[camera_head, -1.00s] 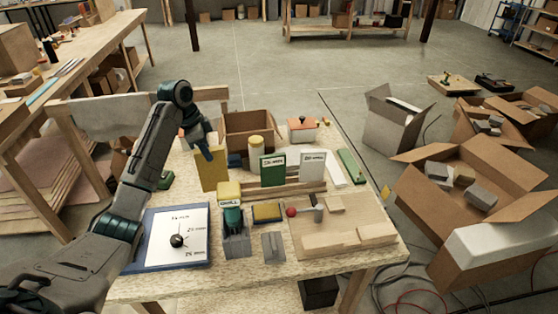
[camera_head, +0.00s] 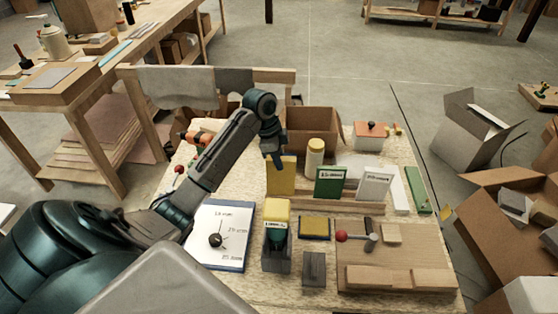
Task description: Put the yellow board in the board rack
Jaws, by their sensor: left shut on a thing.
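The yellow board (camera_head: 281,180) is upright at the left end of the wooden board rack (camera_head: 345,206). My left gripper (camera_head: 278,160) is shut on its top edge, coming from above. The board's lower edge is close to the rack; I cannot tell whether it sits in a slot or hangs just above or behind it. A green board (camera_head: 330,183) and a white board (camera_head: 373,185) stand upright in the rack to its right. My right gripper is not in view.
In front of the rack are a yellow-topped drill (camera_head: 276,226), a yellow-and-blue block (camera_head: 314,228) and a wooden board with a hammer (camera_head: 395,259). A cylinder (camera_head: 315,157) and an open cardboard box (camera_head: 316,124) stand behind. A dial sheet (camera_head: 222,225) lies at the left.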

